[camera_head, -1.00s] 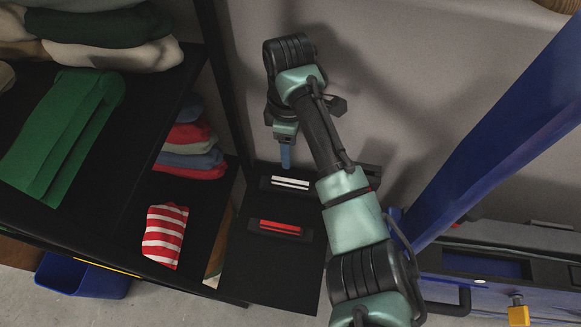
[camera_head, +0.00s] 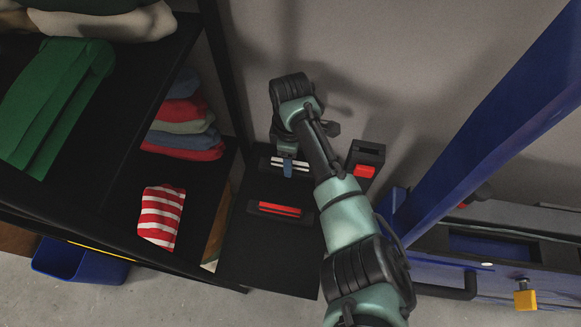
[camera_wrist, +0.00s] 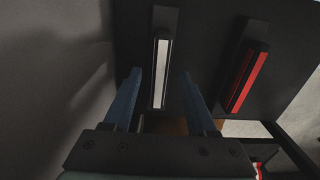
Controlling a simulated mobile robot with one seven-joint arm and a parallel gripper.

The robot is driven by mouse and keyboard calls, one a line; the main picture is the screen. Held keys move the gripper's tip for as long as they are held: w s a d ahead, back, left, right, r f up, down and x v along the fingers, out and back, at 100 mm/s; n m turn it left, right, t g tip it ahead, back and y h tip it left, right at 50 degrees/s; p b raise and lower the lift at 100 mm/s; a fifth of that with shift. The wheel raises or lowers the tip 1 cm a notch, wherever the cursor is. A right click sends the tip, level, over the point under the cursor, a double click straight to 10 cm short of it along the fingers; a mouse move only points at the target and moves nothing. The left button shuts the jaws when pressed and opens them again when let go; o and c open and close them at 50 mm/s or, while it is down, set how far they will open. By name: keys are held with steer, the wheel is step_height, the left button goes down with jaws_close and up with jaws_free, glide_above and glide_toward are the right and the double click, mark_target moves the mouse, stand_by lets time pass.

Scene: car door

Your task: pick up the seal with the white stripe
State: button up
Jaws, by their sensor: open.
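The seal with the white stripe (camera_head: 277,163) lies in a dark holder on the black panel, partly hidden behind my gripper in the head view. In the wrist view the white-striped seal (camera_wrist: 160,72) shows between my two blue fingers. My gripper (camera_head: 288,168) is open over it, with one finger to each side. The fingertips (camera_wrist: 158,75) look level with the seal's near half; I cannot tell whether they touch it. The black panel (camera_head: 255,240) bears the seal.
A red-striped seal (camera_head: 280,209) lies on the same panel, close to my right finger in the wrist view (camera_wrist: 245,80). A black box with a red part (camera_head: 364,170) stands to the right. A shelf with folded cloths (camera_head: 185,130) is at left, a blue post (camera_head: 480,130) at right.

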steer(key=shift+f, duration=0.1)
jaws_close()
stand_by(0.5)
